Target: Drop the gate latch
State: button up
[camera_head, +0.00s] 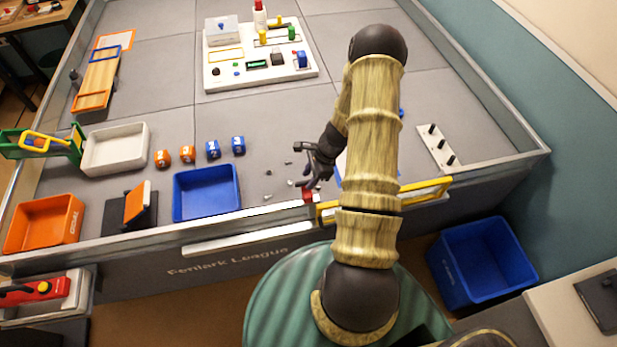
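The gate is a yellow-barred frame (425,192) in the front wall of the arena, partly hidden behind my arm. A small red piece, which looks like the latch (309,195), sits on the wall top at the gate's left end. My gripper (309,180) is just above and behind the red piece, pointing down. Whether it touches the piece cannot be told. Its dark fingers are small and overlap in this view, so their opening is unclear.
A blue tray (206,192) stands left of my gripper, with orange and blue cubes behind it. Small loose parts (268,172) lie nearby. A peg board (436,147) is at the right. A blue bin (482,260) stands outside the wall. The middle floor is clear.

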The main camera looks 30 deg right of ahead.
jog(key=shift+w+a+f, duration=0.1)
jog(key=shift+a+f, duration=0.15)
jog(key=shift+f, duration=0.4)
grip_shut()
jog(key=shift+w, duration=0.2)
jog(key=shift+s+b, duration=0.25)
jog(key=shift+b, duration=0.1)
